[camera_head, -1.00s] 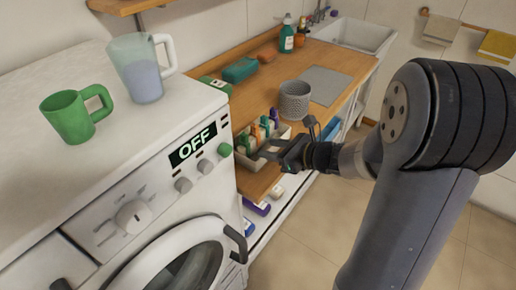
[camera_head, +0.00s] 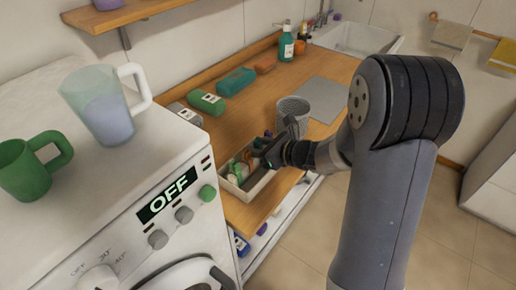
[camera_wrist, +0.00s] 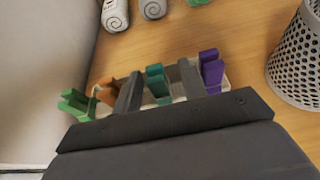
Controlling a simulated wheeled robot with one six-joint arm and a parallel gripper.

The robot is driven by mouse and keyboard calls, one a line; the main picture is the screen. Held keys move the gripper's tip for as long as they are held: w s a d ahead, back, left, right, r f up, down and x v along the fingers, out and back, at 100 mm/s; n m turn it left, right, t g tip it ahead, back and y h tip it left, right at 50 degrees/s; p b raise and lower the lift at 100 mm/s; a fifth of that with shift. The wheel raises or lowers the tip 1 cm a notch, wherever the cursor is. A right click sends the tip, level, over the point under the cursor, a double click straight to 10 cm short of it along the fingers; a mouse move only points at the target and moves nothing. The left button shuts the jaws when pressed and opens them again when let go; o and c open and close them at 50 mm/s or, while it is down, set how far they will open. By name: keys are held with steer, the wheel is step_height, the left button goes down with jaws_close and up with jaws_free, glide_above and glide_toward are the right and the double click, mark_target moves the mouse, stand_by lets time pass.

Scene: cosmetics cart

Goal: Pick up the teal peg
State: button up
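The teal peg (camera_wrist: 157,84) stands in a light tray of pegs in the wrist view, between the orange peg (camera_wrist: 107,91) and the purple peg (camera_wrist: 212,72). My gripper (camera_wrist: 159,80) is open, with one dark finger on each side of the teal peg. Gaps show between the peg and both fingers. In the head view my gripper (camera_head: 275,150) is at the right side of the tray (camera_head: 262,187), and the teal peg cannot be clearly told apart there.
A green peg (camera_wrist: 76,104) is at the tray's left end. A perforated grey cup (camera_wrist: 298,60) stands close on the right. Rolled towels (camera_wrist: 115,14) lie beyond the tray. The washing machine (camera_head: 125,215) borders the wooden counter (camera_head: 238,120) on the left.

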steer(key=shift+c, duration=0.3)
jaws_close()
